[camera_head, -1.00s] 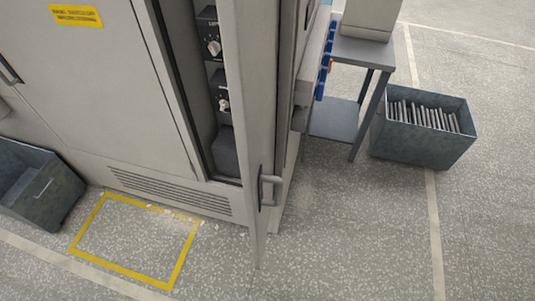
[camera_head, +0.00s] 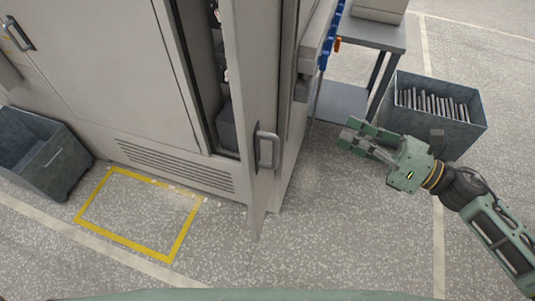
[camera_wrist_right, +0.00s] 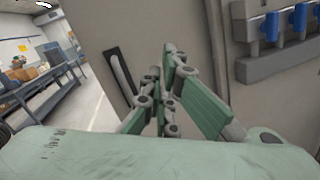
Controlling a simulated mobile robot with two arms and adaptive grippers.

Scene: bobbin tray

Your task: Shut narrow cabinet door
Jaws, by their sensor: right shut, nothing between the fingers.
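The narrow cabinet door (camera_head: 248,95) stands open, swung out toward me from the grey cabinet (camera_head: 120,75), with its handle (camera_head: 267,150) on the face turned to the right. Dark equipment shows in the open narrow compartment (camera_head: 226,125). My right gripper (camera_head: 352,138) is shut and empty, to the right of the door and apart from it. In the right wrist view the gripper (camera_wrist_right: 166,75) points toward a grey panel with a dark upright handle (camera_wrist_right: 120,75) left of the fingers. My left gripper is not in view.
A metal bin of rods (camera_head: 425,108) stands on the floor near my right arm. Another bin (camera_head: 40,155) is at the left. The floor in front of the door is clear, with a yellow marked rectangle (camera_head: 128,238).

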